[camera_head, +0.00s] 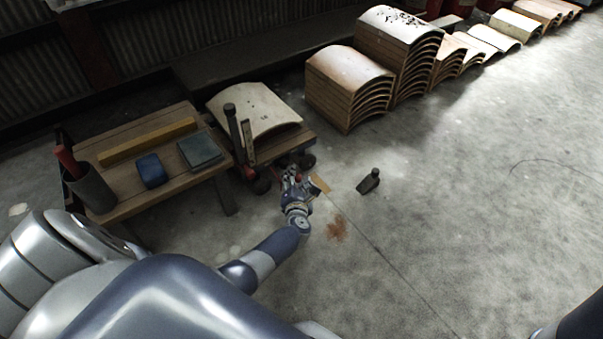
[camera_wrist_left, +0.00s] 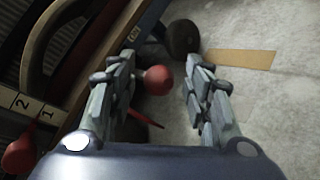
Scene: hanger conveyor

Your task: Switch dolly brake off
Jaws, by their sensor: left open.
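The dolly (camera_head: 289,143) stands at the end of the wooden bench and carries a curved pale panel (camera_head: 255,108). In the left wrist view a round red knob (camera_wrist_left: 157,80) shows between my fingers, with a thin red part below it; it looks like the brake handle, but its setting is unclear. A second red knob (camera_wrist_left: 19,154) is at the left, near a plate marked 1 and 2 (camera_wrist_left: 28,107). My left gripper (camera_head: 291,176) is open at the dolly's near right corner. It also shows in the left wrist view (camera_wrist_left: 161,70), its fingers apart around the knob's sides; contact is unclear. My right gripper is out of view.
The wooden bench (camera_head: 137,181) holds a blue block (camera_head: 151,170), a dark green box (camera_head: 200,151) and a dark cup (camera_head: 93,190). A small dark object (camera_head: 369,181) stands on the floor. Stacked curved panels (camera_head: 345,85) are behind. The floor at right is clear.

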